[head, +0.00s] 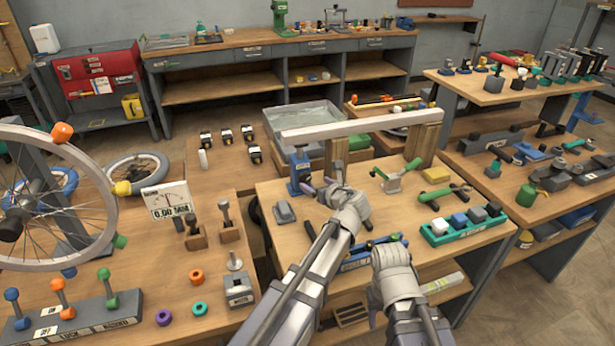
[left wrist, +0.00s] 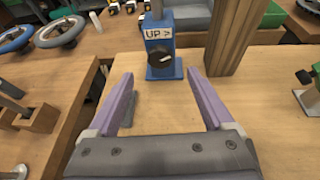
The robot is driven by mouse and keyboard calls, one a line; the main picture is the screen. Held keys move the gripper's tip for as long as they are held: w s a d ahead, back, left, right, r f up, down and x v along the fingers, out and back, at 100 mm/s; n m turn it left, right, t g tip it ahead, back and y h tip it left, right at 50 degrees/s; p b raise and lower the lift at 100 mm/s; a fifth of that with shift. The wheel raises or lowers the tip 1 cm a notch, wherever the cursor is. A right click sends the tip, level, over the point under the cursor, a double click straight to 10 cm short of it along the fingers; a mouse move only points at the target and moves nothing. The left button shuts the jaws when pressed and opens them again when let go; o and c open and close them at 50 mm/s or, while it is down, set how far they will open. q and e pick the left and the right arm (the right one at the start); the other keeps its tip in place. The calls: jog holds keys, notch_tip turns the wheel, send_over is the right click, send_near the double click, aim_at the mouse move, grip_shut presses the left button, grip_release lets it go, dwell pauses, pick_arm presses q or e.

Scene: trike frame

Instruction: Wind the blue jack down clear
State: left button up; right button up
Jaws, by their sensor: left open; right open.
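The blue jack (head: 297,174) stands upright on the bench under the left end of a pale metal beam (head: 360,125). Its post rises to near the beam; I cannot tell whether it touches. In the left wrist view the jack (left wrist: 164,72) shows a white "UP >" label and a black knob (left wrist: 159,58) on its front. My left gripper (head: 324,178) is open and empty, just in front of the jack. In the left wrist view its purple fingers (left wrist: 164,88) are spread with the jack beyond and between them. My right gripper (head: 388,250) is low over the bench's front; its fingers are mostly hidden.
Wooden blocks (head: 425,143) stand under the beam. A green-handled clamp (head: 396,177), a green-handled tool (head: 443,193) and a green tray of colored blocks (head: 462,226) lie to the right. A grey block (head: 284,212) lies left of my left arm. A wheel (head: 50,195) stands far left.

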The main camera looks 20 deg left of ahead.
aim_at(306, 178)
pick_arm(q)
jog(key=b+x, duration=0.3)
jog(key=x, duration=0.4)
jog(key=shift+w, duration=0.1)
jog(key=shift+w+a+f, duration=0.15)
jog(key=shift+w+a, duration=0.1)
jog(key=shift+a, duration=0.05)
jog(key=shift+s, duration=0.1)
jog(key=c, duration=1.3)
